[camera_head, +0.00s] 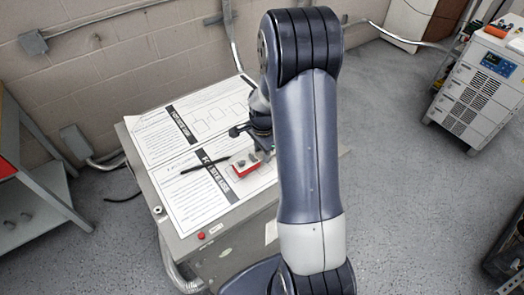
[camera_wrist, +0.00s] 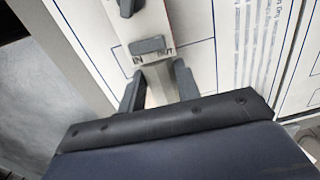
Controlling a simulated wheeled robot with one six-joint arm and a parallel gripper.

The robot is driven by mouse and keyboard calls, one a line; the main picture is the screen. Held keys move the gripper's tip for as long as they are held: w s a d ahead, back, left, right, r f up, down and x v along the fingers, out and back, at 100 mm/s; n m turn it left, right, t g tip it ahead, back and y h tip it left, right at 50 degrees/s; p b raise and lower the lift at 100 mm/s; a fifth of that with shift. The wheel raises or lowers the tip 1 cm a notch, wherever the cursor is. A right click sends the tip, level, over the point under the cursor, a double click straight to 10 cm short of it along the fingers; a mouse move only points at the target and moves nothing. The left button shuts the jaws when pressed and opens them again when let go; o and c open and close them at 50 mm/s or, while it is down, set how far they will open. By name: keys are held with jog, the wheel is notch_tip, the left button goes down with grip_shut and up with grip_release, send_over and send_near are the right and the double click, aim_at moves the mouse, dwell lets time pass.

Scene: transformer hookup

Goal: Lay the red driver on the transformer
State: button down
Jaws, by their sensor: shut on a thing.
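The transformer (camera_head: 245,168) is a small block with a pale top and a red side, among the sheets on the bench top. In the wrist view its pale top (camera_wrist: 136,33) carries dark terminals and the letters IN and OUT. My gripper (camera_wrist: 158,82) has one finger on each side of its near, narrower part and is shut on it. In the head view my arm hides part of the gripper and the block's right end. I cannot tell whether the block touches the bench. I cannot make out a red driver in either view.
A thin black stick (camera_head: 205,163) lies on the printed sheets (camera_head: 165,135), left of the block. The grey bench (camera_head: 190,243) has a red button on its front. A white instrument cabinet (camera_head: 480,95) stands at right. Open floor lies between.

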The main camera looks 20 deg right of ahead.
jog(key=shift+f, duration=0.25)
jog(key=shift+f, duration=0.15)
jog(key=c, duration=1)
grip_release()
jog(key=shift+c, duration=0.2)
notch_tip(320, 180, up, 11)
jog(key=s+b, duration=0.1)
jog(key=b, duration=0.1)
jog(key=shift+s+f, duration=0.15)
